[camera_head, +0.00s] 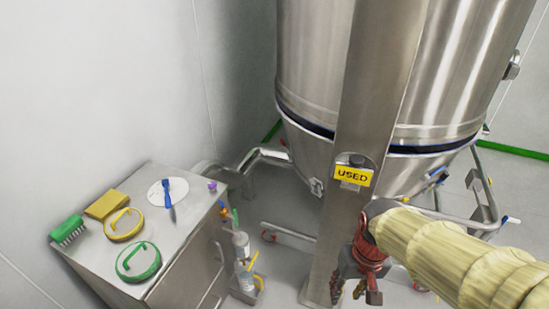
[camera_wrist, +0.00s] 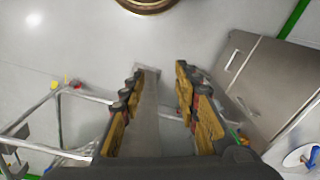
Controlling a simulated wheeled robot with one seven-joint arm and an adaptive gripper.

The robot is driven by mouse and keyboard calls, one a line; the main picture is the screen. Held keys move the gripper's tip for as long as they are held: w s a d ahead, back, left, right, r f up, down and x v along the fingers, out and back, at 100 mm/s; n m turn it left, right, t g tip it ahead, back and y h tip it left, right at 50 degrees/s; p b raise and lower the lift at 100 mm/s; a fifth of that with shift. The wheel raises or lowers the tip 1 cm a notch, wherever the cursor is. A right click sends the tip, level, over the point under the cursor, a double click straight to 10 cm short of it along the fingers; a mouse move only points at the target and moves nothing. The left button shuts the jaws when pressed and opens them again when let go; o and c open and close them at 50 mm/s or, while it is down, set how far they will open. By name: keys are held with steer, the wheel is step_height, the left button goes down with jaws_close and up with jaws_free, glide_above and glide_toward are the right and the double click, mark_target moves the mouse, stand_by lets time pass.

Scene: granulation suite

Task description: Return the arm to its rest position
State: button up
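My arm (camera_head: 455,262), in a ribbed cream sleeve, reaches in from the lower right of the head view. My gripper (camera_head: 355,285) hangs at its end, pointing down in front of the steel column. In the wrist view my gripper (camera_wrist: 160,72) shows two yellow-padded fingers spread apart. No held object is visible between them. The grey column (camera_wrist: 148,125) and its foot show behind the gap, and I cannot tell how far away they are. The yellow "USED" tag (camera_head: 353,176) is on the column just above my gripper.
A large steel vessel (camera_head: 395,85) stands behind the column (camera_head: 372,95). A steel cabinet (camera_head: 185,246) at left carries a green brush (camera_head: 68,231), yellow sponge (camera_head: 107,204), yellow ring (camera_head: 124,224), green ring (camera_head: 138,262) and blue-handled tool (camera_head: 168,190). Bottles (camera_head: 242,248) stand beside it.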

steer(key=s+d+r+t+p, duration=0.1)
steer(key=s+r+t, duration=0.1)
steer(key=r, duration=0.5)
steer(key=s+d+r+t+p, duration=0.1)
steer(key=r+t, duration=0.2)
steer(key=r, duration=0.4)
steer(key=shift+s+r, duration=0.3)
steer(key=shift+s, duration=0.1)
steer(key=shift+c, duration=0.4)
